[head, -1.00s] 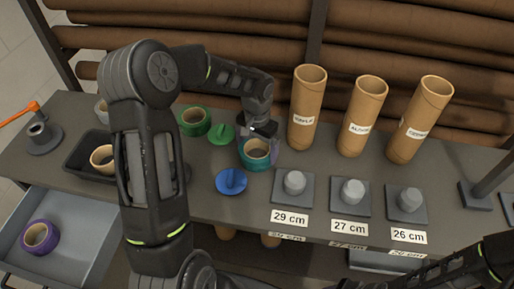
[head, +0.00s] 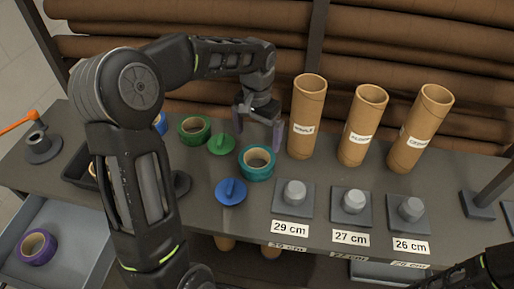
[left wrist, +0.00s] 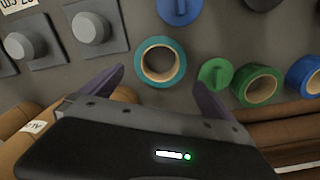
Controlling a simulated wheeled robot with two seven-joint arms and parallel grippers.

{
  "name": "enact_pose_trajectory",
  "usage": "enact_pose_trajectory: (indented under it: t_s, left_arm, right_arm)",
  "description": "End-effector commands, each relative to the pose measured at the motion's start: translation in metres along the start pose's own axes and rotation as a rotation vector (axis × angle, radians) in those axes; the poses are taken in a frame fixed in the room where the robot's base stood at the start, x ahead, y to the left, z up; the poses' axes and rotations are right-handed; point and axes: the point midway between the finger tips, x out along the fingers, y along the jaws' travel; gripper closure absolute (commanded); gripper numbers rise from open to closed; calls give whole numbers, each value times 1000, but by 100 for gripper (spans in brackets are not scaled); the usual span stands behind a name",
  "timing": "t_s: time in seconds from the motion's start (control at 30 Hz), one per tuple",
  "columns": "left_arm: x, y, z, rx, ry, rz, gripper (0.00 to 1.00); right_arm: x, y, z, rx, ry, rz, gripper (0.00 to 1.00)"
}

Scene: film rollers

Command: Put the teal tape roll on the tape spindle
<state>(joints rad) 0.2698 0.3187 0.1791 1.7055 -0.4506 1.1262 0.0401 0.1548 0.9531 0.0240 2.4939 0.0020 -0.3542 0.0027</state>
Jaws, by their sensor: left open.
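The teal tape roll (head: 256,176) lies flat on the grey bench, left of the 29 cm block. It also shows in the left wrist view (left wrist: 160,41), just beyond and between my fingertips. My left gripper (head: 260,126) is open and empty, above and behind the roll, apart from it. Its two spread fingers show in the left wrist view (left wrist: 160,80). A dark post on a round base (head: 42,150), with an orange bar beside it, stands at the far left and may be the tape spindle. Another dark round base (head: 182,183) is mostly hidden by my left arm. My right gripper is out of view.
A green roll (head: 193,140), a green handled disc (head: 221,145) and a blue handled disc (head: 231,194) lie near the teal roll. Three cardboard tubes (head: 306,120) stand at the back. A dark tray (head: 78,170) is partly behind my arm. An open drawer holds a purple roll (head: 37,252).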

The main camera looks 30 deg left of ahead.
Motion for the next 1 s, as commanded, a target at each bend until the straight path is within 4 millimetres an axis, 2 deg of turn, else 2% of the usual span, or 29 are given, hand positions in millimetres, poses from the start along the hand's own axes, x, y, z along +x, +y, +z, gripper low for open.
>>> enact_pose_trajectory:
  t_s: [0.1,0.23,0.87,1.0]
  left_arm:
    - [-14,0,0,0,2,-1,0]
    - [-20,0,0,1,0,0,0]
    - [-19,1,0,3,0,0,0]
    - [-12,-3,2,-6,-11,-7,0]
  right_arm:
    - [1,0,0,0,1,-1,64]
    - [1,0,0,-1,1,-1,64]
    - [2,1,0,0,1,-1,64]
    - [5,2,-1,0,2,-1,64]
